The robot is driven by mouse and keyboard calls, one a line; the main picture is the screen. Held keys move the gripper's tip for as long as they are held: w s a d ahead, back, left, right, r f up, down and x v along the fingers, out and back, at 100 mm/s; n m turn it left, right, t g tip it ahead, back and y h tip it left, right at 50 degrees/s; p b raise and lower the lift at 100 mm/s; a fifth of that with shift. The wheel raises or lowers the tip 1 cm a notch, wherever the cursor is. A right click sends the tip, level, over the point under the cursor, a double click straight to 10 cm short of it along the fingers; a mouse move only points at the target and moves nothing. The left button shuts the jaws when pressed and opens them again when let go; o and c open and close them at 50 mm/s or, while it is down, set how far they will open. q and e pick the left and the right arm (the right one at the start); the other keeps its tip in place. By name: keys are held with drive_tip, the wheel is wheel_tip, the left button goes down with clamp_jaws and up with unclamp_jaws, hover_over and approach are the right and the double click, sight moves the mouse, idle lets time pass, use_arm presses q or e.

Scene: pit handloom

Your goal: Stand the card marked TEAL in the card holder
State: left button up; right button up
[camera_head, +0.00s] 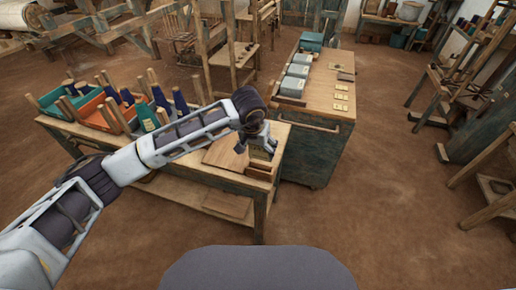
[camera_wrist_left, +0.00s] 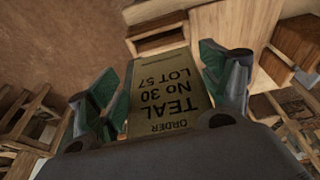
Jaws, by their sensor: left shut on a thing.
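The card marked TEAL (camera_wrist_left: 165,95) is tan with dark print, reading ORDER, TEAL, No 30, LOT 57, upside down in the left wrist view. My left gripper (camera_wrist_left: 158,84) is shut on it, one green-padded finger along each side edge. In the head view the left gripper (camera_head: 256,146) is over the right end of the wooden bench, with the card (camera_head: 261,154) pointing down. The wooden card holder (camera_head: 259,173) lies just below. In the wrist view the holder (camera_wrist_left: 158,41) shows past the card's far edge; whether they touch cannot be told. My right gripper is not in view.
The bench (camera_head: 205,176) carries a flat wooden board (camera_head: 224,154) beside the holder and colored trays (camera_head: 88,106) with cones at left. A green cabinet (camera_head: 322,150) stands at right, with grey boxes and small yellow cards on top. Open floor lies in front.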

use_arm(q)
drive_tip(key=shift+f, duration=0.4)
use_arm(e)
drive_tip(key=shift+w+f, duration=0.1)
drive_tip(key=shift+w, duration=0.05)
use_arm(q)
wheel_tip(320, 180, down, 7)
drive_tip(key=b, duration=0.2)
drive_tip(key=shift+r+b, duration=0.2)
drive_tip(key=shift+b, duration=0.15)
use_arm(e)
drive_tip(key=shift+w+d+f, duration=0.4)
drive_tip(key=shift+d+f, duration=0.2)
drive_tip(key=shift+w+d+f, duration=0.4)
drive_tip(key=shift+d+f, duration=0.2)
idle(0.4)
use_arm(q)
drive_tip(key=shift+f, duration=0.1)
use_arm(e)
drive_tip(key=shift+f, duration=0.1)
use_arm(q)
drive_tip(key=shift+f, duration=0.1)
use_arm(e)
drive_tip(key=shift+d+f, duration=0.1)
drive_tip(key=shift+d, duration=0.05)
